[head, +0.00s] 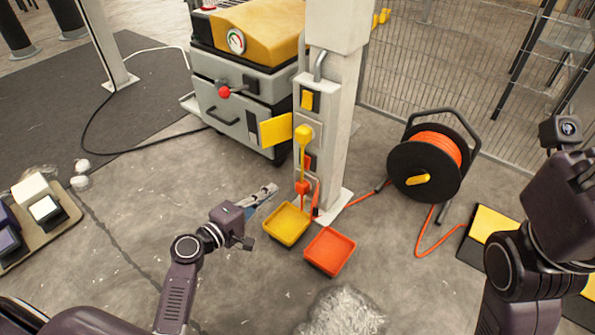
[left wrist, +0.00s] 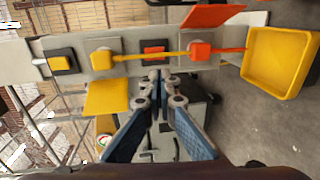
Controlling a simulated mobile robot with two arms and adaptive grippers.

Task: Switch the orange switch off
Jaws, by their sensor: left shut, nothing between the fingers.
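The orange switch (head: 308,163) is set in a dark frame on the grey post panel (head: 318,130), partly hidden behind the yellow cable. In the left wrist view the picture is turned on its side, and the orange switch (left wrist: 155,53) shows just beyond my fingertips. My left gripper (head: 272,188) is shut and empty, in front of the post and to the left of the switch in the head view. Its blue-grey fingers (left wrist: 159,78) point at the switch panel; I cannot tell whether they touch it. My right arm is at the right edge, its fingers out of frame.
A yellow switch (head: 307,99), a yellow plug (head: 303,134) and an orange plug (head: 302,187) share the post. A yellow flap (head: 276,130) sticks out leftward. A yellow tray (head: 287,224) and an orange tray (head: 329,251) lie below. A cable reel (head: 430,162) stands right.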

